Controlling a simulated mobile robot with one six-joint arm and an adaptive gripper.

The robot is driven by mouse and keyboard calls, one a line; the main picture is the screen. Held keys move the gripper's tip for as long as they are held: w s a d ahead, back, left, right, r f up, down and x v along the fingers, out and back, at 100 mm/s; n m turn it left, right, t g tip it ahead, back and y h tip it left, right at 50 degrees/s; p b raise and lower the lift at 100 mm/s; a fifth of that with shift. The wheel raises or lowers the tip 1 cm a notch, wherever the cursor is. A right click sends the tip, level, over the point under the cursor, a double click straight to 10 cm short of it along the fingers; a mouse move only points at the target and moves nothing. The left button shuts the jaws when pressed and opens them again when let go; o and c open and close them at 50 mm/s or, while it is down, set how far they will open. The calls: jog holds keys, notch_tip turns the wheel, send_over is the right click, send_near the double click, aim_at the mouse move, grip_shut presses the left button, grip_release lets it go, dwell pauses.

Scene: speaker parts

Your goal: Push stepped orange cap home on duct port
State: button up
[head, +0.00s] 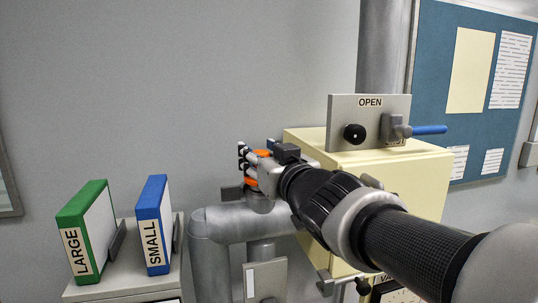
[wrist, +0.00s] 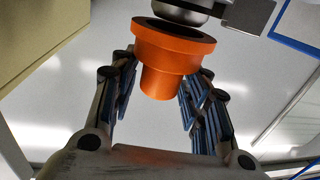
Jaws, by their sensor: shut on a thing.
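The stepped orange cap (wrist: 172,55) sits between my fingers in the wrist view, its wide rim toward the top and its narrower step toward my palm. My gripper (wrist: 163,72) is shut on it. A grey round metal end, apparently the duct port (wrist: 182,12), is at the top of the wrist view, close to the cap's open rim. The dark inside of the rim still shows; whether they touch I cannot tell. In the head view my gripper (head: 252,163) is above the grey duct (head: 232,220), with bits of orange showing; it mostly hides the cap and port.
A cream box (head: 415,178) stands right of the duct, carrying an OPEN plate (head: 345,108) with a black knob and a blue-handled valve (head: 428,130). Green LARGE (head: 75,248) and blue SMALL (head: 152,240) binders stand on a grey cabinet at left.

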jog(key=shift+f+b, duration=0.95)
jog(key=shift+f, duration=0.3)
jog(key=o, duration=1.2)
